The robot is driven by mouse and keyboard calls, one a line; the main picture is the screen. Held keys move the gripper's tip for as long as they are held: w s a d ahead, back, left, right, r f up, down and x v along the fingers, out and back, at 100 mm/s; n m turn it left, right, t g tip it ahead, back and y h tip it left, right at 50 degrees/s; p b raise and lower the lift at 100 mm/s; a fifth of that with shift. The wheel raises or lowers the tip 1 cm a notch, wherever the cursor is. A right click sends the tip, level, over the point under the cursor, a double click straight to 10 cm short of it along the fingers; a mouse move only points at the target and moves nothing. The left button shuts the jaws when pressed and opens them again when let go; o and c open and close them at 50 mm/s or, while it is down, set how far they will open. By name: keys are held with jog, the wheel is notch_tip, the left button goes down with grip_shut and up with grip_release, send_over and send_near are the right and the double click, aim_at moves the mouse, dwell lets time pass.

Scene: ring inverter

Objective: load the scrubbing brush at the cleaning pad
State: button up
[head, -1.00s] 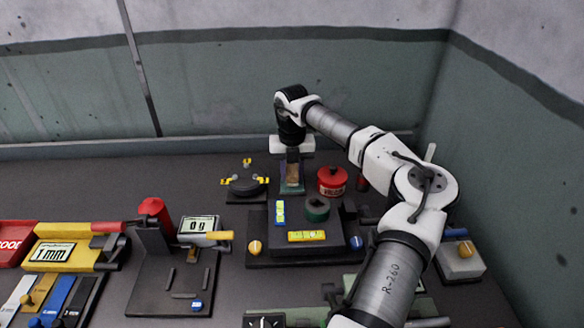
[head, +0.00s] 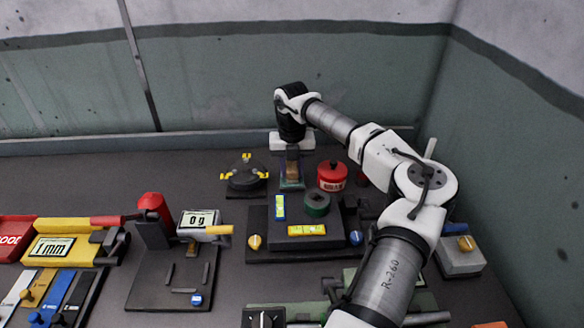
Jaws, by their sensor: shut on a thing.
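My gripper (head: 291,158) points straight down near the back of the table, left of a red canister. It is shut on a brown block-like thing, the scrubbing brush (head: 292,172), held upright. The brush's lower end is over a small teal-green pad (head: 292,184), the likely cleaning pad. I cannot tell whether the brush touches the pad. The fingers and my wrist hide part of the brush.
The red canister (head: 332,177) stands close right of my gripper. A black fixture with yellow clamps (head: 246,174) is to the left. In front are a dark platform with a green ring (head: 316,204), a scale (head: 199,220) and a yellow gauge (head: 58,248).

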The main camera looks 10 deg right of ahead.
aim_at(292, 167)
jog(key=shift+f, duration=0.5)
dwell(1.1)
jog(key=shift+r, duration=0.15)
jog(key=shift+r+p, duration=1.75)
jog(key=shift+r, duration=1.65)
